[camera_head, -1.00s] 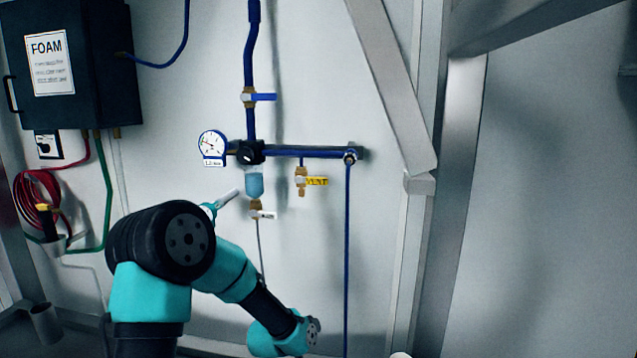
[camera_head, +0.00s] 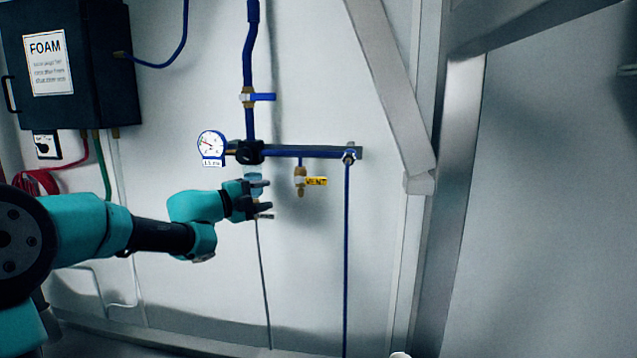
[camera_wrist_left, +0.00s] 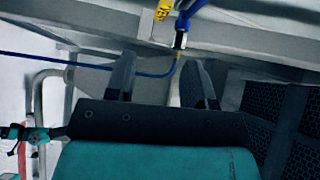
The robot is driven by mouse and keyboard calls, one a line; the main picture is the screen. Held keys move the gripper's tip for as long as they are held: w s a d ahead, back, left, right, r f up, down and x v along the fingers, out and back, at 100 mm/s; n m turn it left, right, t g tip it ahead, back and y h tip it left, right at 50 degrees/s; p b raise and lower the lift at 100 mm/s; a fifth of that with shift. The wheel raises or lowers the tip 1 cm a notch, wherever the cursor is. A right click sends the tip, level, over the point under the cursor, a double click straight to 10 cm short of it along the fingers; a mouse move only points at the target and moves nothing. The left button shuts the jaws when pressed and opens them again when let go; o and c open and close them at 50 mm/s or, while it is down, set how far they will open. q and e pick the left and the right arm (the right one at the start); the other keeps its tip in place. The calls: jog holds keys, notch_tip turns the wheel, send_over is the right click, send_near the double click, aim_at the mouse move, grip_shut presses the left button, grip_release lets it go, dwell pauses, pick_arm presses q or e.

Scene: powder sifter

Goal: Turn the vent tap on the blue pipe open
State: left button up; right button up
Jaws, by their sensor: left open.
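The vent tap (camera_head: 301,181) hangs from the horizontal blue pipe (camera_head: 300,151).
A pressure gauge (camera_head: 211,145) is left of the pipe. A blue-handled tap (camera_head: 250,97) sits above. A thin blue line (camera_head: 347,250) drops on the right. A diagonal metal brace (camera_head: 390,90) stands further right. The wall below the vent tap is clear.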

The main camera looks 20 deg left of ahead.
aim_at(314, 182)
pick_arm(q)
jog(key=shift+s+r+m, duration=0.4)
jog(key=shift+m, duration=0.3)
jog(key=shift+w, duration=0.1)
jog(key=x, duration=1.7)
jog(key=shift+d+f, duration=0.1)
jog(key=shift+d, duration=0.1)
grip_shut()
